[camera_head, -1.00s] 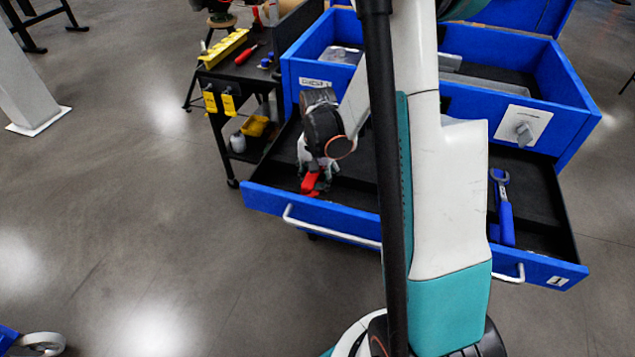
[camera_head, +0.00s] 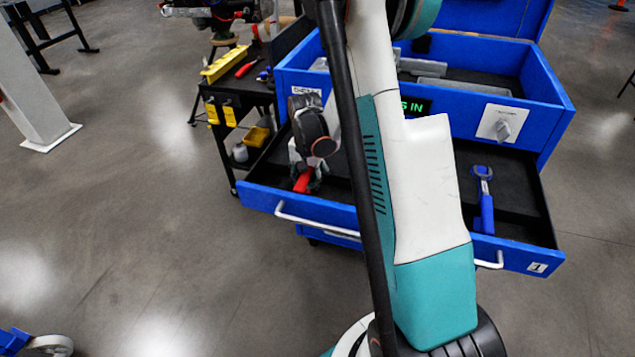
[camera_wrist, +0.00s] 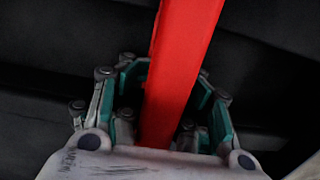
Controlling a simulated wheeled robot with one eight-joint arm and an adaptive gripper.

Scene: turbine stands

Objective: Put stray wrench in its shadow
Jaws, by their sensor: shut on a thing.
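My gripper (camera_head: 306,172) is low at the left part of the open blue drawer (camera_head: 400,232). It is shut on a red bar-like piece (camera_head: 302,182), which looks like a tool's handle. In the wrist view the red piece (camera_wrist: 184,65) runs up between the fingers of my gripper (camera_wrist: 168,80) and out of the top edge. Its ends are hidden, so I cannot tell whether it is a wrench or whether it touches the drawer floor. A blue-handled wrench (camera_head: 485,205) lies in the drawer's right part. My arm hides the drawer's middle, and no shadow outline is clear.
The upper blue compartment (camera_head: 555,100) stands open behind, with grey pieces inside and a switch plate (camera_head: 500,124) on its front. A black cart (camera_head: 228,90) with a yellow holder (camera_head: 224,65) and a red-handled tool (camera_head: 248,67) stands at left. Floor at left is open.

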